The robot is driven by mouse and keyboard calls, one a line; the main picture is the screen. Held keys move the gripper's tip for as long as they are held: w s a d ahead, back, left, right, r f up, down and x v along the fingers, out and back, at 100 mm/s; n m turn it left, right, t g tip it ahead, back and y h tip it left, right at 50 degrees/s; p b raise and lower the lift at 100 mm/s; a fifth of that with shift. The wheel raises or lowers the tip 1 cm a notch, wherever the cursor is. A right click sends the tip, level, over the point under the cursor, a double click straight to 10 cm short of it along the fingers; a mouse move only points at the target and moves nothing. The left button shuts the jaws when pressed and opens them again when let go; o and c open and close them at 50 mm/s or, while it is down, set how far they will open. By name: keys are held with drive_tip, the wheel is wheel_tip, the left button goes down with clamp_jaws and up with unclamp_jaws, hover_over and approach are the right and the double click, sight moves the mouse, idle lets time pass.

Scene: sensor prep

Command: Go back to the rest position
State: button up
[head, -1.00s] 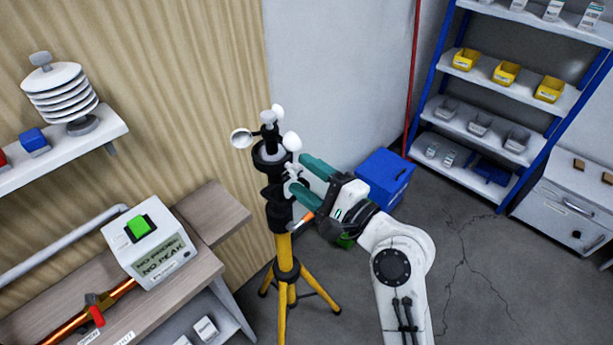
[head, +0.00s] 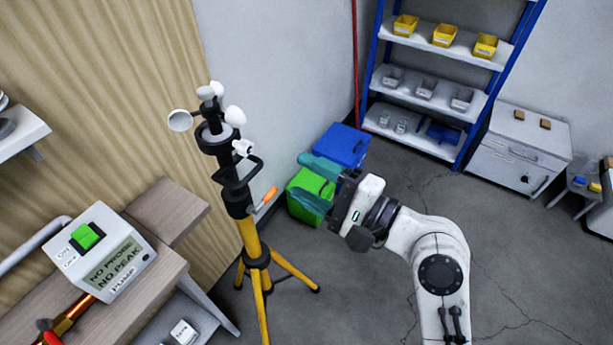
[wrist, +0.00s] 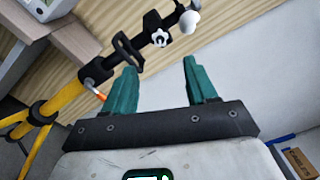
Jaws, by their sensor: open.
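My gripper (head: 312,180) has two teal fingers and is open and empty. In the head view it is to the right of the yellow-and-black tripod mast (head: 238,207), apart from it, in front of the green and blue boxes. The wrist view shows both fingers (wrist: 163,80) spread with nothing between them. The mast carries a cup anemometer (head: 211,115) on top, a white knob (head: 243,148) at its side and an orange-tipped lever (head: 267,196) lower down. In the wrist view the mast (wrist: 100,70) lies beyond and to the left of the fingers.
A wooden bench (head: 160,215) with a pump box (head: 100,250) stands at left. A green box (head: 308,188) and a blue box (head: 343,145) are on the floor behind my gripper. A blue-framed shelf (head: 425,90) and a white cabinet (head: 515,150) stand at back right. The floor at right is open.

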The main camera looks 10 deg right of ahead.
drive_tip(key=shift+f, duration=0.1)
drive_tip(key=s+d+f+n+g+h+b, duration=0.15)
drive_tip(key=s+d+f+n+h, duration=0.3)
drive_tip(key=f, duration=0.65)
drive_tip(key=s+d+f+n+g+h, duration=0.2)
drive_tip(key=s+d+f+g+h, duration=0.15)
drive_tip(key=s+d+f, duration=0.5)
drive_tip(key=s+d+f+n+g+h, duration=0.5)
drive_tip(key=s+d+f, duration=0.4)
drive_tip(key=s, duration=0.4)
drive_tip(key=shift+s+d+f+g+h+b, duration=0.15)
drive_tip(key=shift+s+d+g+h+b, duration=0.25)
drive_tip(key=shift+h, duration=0.3)
